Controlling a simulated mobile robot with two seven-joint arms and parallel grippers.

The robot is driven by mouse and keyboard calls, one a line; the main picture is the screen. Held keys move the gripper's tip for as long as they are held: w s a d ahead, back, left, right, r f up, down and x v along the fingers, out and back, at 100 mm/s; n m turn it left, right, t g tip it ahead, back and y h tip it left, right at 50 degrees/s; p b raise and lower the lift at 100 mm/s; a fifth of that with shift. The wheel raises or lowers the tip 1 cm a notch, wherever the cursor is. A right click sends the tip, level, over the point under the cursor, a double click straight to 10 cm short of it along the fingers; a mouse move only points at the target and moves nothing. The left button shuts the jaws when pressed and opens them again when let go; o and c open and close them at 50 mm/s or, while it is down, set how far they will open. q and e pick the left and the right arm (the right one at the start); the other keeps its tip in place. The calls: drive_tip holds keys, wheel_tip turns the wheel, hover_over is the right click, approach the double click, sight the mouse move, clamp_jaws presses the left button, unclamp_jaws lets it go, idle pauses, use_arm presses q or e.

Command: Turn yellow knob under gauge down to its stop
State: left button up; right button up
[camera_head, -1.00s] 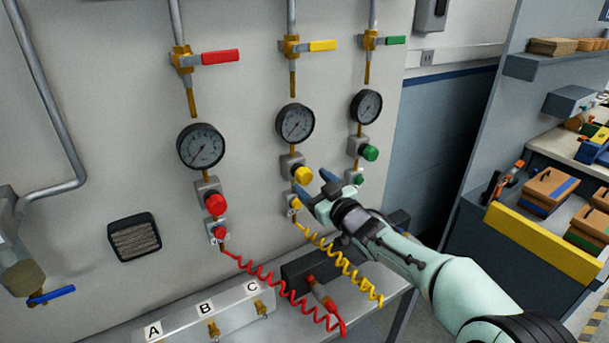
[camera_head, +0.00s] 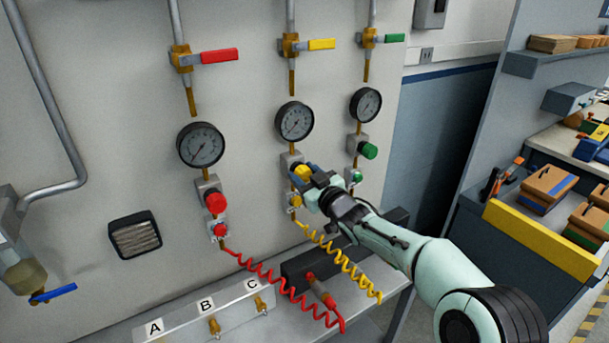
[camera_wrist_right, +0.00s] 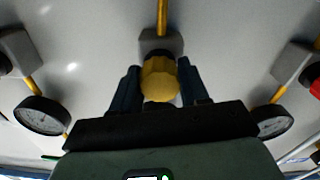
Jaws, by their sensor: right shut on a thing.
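The yellow knob (camera_head: 302,172) sits on a grey regulator block under the middle gauge (camera_head: 294,121) on the wall panel. My right gripper (camera_head: 307,173) reaches it from the lower right and is shut on it. In the right wrist view, the yellow knob (camera_wrist_right: 160,79) sits between the two dark fingers of my right gripper (camera_wrist_right: 161,86), one on each side. The gauge needle is too small to read exactly. My left gripper is not in view.
A red knob (camera_head: 216,203) is to the left and a green knob (camera_head: 369,151) to the right, each under its own gauge. A yellow coiled hose (camera_head: 340,262) hangs below my right gripper. A grey bench (camera_head: 372,325) stands below the panel.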

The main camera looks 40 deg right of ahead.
drive_tip(key=shift+r, duration=0.1)
drive_tip(key=shift+n+b, duration=0.85)
drive_tip(key=shift+n, duration=0.05)
drive_tip(key=shift+a+n+b, duration=0.1)
drive_tip(key=shift+n+b, duration=0.75)
drive_tip(key=shift+n, duration=0.35)
drive_tip(key=shift+n+b, duration=0.65)
drive_tip(key=shift+n, duration=0.45)
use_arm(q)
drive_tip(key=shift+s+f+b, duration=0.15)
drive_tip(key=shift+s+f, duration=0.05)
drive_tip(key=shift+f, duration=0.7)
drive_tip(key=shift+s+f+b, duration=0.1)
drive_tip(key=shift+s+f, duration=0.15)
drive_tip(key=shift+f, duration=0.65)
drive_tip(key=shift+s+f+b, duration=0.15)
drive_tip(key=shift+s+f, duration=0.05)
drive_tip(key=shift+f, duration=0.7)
use_arm(e)
drive_tip(key=shift+n, duration=0.8)
drive_tip(key=shift+r, duration=0.1)
drive_tip(key=o, duration=1.1)
drive_tip(key=shift+c, duration=0.2)
